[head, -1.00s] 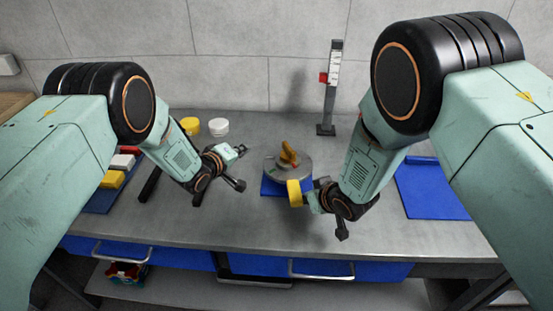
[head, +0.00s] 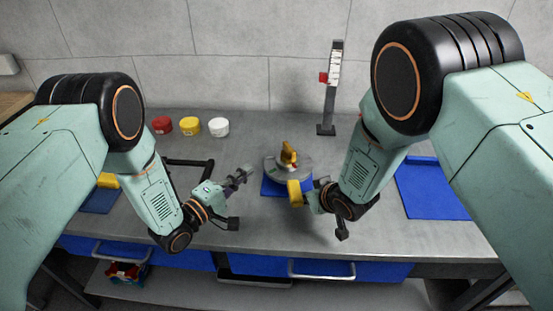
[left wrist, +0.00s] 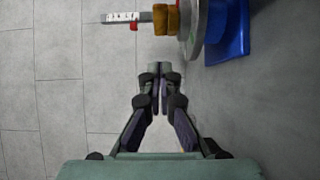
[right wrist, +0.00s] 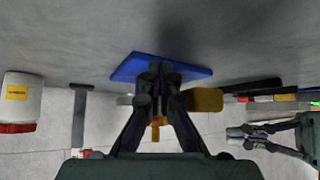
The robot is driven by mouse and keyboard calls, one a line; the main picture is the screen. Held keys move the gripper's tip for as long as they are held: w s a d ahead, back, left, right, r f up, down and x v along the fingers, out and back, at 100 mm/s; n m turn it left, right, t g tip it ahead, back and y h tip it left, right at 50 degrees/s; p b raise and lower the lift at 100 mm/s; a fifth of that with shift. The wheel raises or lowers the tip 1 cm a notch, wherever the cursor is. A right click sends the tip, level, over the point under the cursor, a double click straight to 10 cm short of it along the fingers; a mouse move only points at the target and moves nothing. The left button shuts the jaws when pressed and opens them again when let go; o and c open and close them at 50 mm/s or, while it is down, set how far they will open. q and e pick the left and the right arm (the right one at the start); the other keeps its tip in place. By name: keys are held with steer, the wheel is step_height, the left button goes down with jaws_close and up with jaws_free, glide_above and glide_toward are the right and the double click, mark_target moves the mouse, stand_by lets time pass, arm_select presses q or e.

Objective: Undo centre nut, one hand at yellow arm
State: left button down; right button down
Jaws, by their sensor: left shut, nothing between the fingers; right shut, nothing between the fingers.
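The hub dynamometer's grey round disc (head: 272,169) stands on a blue base (head: 269,187) mid-bench, with the orange-yellow centre nut (head: 288,153) upright on top. The yellow arm's block (head: 294,193) sticks out at the front. My left gripper (head: 248,171) is shut and empty, left of the disc and apart from it. In the left wrist view its fingertips (left wrist: 160,69) meet, with the nut (left wrist: 166,19) beyond. My right gripper (head: 307,195) is shut and empty, just right of the yellow block; its fingertips (right wrist: 157,74) show beside the block (right wrist: 203,99). Whether they touch is unclear.
Red (head: 161,125), yellow (head: 189,126) and white (head: 218,127) round containers stand at the back left. A black bar (head: 190,162) lies behind my left arm. A gauge post (head: 332,90) stands at the back. A blue mat (head: 432,190) on the right is clear.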

mark_target(290, 156)
arm_select(q)
steer(key=w+d, duration=0.6)
steer(key=d, duration=0.1)
steer(key=shift+w, duration=0.15)
steer(key=shift+d, duration=0.5)
steer(key=shift+w, duration=0.1)
steer(key=shift+d, duration=0.2)
steer(key=shift+s+d, duration=0.4)
steer(key=shift+d, duration=0.3)
